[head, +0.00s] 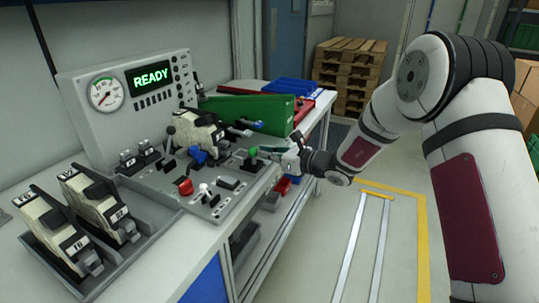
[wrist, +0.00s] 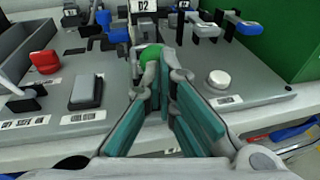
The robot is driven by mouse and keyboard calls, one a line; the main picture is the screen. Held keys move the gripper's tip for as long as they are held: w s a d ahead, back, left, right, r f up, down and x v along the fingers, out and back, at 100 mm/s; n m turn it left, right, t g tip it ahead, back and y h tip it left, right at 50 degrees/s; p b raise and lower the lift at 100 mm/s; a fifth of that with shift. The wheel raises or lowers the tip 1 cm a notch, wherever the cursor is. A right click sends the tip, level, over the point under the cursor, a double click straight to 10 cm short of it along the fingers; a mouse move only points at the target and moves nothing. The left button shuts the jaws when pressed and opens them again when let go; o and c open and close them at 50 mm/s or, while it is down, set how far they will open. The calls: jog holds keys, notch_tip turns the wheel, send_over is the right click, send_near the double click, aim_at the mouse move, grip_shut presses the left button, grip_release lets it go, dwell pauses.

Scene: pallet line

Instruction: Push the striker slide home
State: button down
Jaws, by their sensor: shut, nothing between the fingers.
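My gripper (head: 272,152) is shut and empty, low over the front edge of the grey console deck (head: 160,182). Its teal pads show in the wrist view (wrist: 165,72), with the fingertips at a green knob (wrist: 149,53). The green knob (head: 253,151) is partly hidden by the fingers; I cannot tell whether they touch it. No part is plainly marked as the striker slide, and how far any slide stands in is unclear. Behind the knob, a beige and black unit (head: 196,130) sits in a fixture with blue clamp parts (head: 198,156).
The panel display (head: 149,76) reads READY. A green bin (head: 265,112) stands behind.

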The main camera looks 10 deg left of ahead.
aim_at(254, 150)
jog(key=x, duration=0.1)
jog(key=b+x, duration=0.1)
jog(key=x, duration=0.1)
jog(key=b+x, duration=0.1)
jog(key=x, duration=0.1)
jog(key=shift+s+a+r, duration=0.35)
jog(key=shift+a+r, duration=0.15)
jog(key=shift+a, duration=0.05)
